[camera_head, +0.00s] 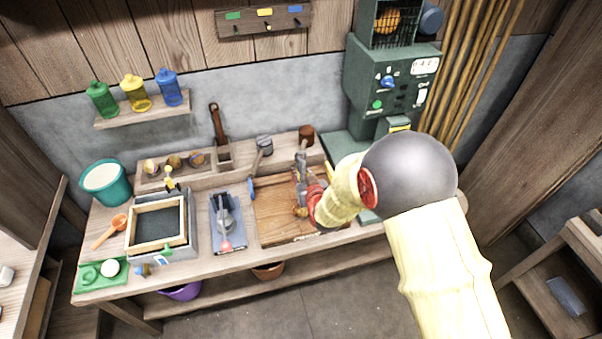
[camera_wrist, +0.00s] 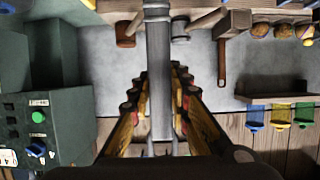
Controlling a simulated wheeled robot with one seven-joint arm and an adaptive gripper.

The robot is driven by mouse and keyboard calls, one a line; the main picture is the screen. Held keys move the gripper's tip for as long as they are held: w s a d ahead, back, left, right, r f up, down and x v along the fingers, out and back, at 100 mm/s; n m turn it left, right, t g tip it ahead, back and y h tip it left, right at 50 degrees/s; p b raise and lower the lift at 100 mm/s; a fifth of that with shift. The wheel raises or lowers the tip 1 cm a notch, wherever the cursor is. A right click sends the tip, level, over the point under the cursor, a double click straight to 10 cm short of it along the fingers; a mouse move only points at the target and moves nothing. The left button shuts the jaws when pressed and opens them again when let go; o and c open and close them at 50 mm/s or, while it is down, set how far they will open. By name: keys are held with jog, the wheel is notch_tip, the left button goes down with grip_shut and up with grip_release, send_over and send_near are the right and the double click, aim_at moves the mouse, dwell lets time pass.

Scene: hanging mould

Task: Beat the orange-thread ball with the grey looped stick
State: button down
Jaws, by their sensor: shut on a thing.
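My gripper (camera_head: 302,186) is above the wooden board on the bench. In the wrist view my gripper (camera_wrist: 160,105) is shut on a straight grey stick (camera_wrist: 158,65), which runs away from the fingers past the top edge. No loop can be made out on it. In the head view the stick (camera_head: 301,160) shows only partly beyond the fingers. Several thread-wrapped balls (camera_head: 174,162) sit in a wooden rack at the back left; they also show in the wrist view (camera_wrist: 282,32). I cannot tell which has orange thread. A small brownish shape by my fingers is unclear.
The wooden board (camera_head: 272,218) lies under my arm. A green machine (camera_head: 375,75) stands at the back right. A brown mallet (camera_head: 306,131) and a grey-headed one (camera_head: 264,145) stand at the back. A blue tray (camera_head: 227,240) and framed screen (camera_head: 157,225) lie left.

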aim_at(302, 181)
notch_tip(302, 181, down, 3)
jog(key=shift+w+f+b, duration=0.1)
jog(key=shift+f+b, duration=0.05)
jog(key=shift+b, duration=1)
jog(key=shift+r+p, duration=1.05)
jog(key=shift+r, duration=1.2)
